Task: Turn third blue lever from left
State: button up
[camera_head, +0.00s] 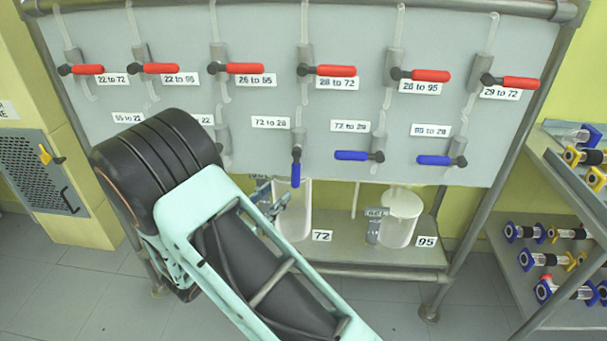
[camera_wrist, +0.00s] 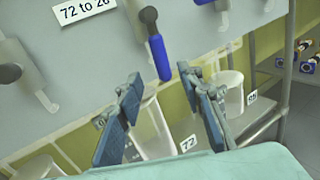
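Three blue levers show on the grey panel in the head view. One (camera_head: 296,172) hangs straight down near the "72 to 28" label; the other two (camera_head: 352,155) (camera_head: 435,160) lie level to its right. My arm hides the lower row's left part, so I cannot count blue levers from the left there. In the wrist view the hanging lever (camera_wrist: 158,57) points down, its lower end appearing between my fingertips. My gripper (camera_wrist: 161,80) is open, fingers apart on either side; contact cannot be told. In the head view, my gripper (camera_head: 274,196) is just left of the lever.
A row of level red levers (camera_head: 238,68) runs above. Clear vessels (camera_head: 294,215) (camera_head: 403,215) stand on the shelf (camera_head: 345,250) below the panel. A rack of glass parts (camera_head: 560,230) stands at the right. A vented cabinet (camera_head: 40,172) is at the left.

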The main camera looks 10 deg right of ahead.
aim_at(293, 178)
jog(key=b+x, duration=0.1)
jog(key=x, duration=0.9)
grip_shut()
